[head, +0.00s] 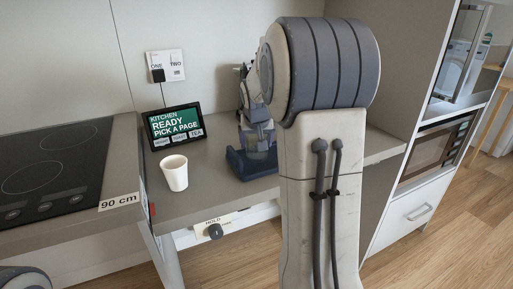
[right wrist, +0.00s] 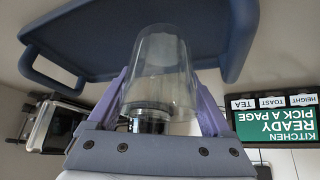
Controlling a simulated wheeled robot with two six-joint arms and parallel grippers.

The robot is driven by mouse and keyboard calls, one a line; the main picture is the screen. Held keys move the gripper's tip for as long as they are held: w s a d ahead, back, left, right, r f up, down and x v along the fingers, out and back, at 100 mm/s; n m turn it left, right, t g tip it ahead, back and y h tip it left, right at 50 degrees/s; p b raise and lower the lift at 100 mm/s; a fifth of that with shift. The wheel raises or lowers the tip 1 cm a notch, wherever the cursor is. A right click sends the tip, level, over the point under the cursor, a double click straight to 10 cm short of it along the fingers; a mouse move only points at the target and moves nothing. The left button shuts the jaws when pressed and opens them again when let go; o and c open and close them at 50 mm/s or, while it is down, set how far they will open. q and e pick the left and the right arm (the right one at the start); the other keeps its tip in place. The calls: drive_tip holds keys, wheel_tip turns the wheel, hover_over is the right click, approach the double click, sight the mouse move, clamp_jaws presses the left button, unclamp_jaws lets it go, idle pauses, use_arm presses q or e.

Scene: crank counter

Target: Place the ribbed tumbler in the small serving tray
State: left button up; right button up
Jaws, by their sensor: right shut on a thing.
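The tumbler (right wrist: 160,68) is clear and see-through in the right wrist view; its ribs are hard to make out. My right gripper (right wrist: 165,98) is shut on it, one purple finger on each side. In the head view my right gripper (head: 259,136) is small and partly covered by my own arm, and I cannot pick out the tumbler there. The small dark blue serving tray (head: 243,170) lies on the counter below the gripper. In the right wrist view the tray (right wrist: 85,38) spans the top, behind the tumbler; the gap between them is unclear. My left gripper is out of view.
A white cup (head: 174,173) stands on the counter left of the tray. A tablet screen (head: 175,126) stands behind it. A black hob (head: 55,165) is at the left. A metallic appliance (right wrist: 57,126) shows in the right wrist view. My right arm blocks the counter's right part.

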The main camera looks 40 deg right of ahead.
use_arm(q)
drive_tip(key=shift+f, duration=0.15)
use_arm(e)
drive_tip(key=shift+f, duration=0.55)
drive_tip(key=shift+f, duration=0.15)
drive_tip(key=o, duration=1)
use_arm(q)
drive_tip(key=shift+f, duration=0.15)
use_arm(e)
drive_tip(key=shift+o, duration=0.2)
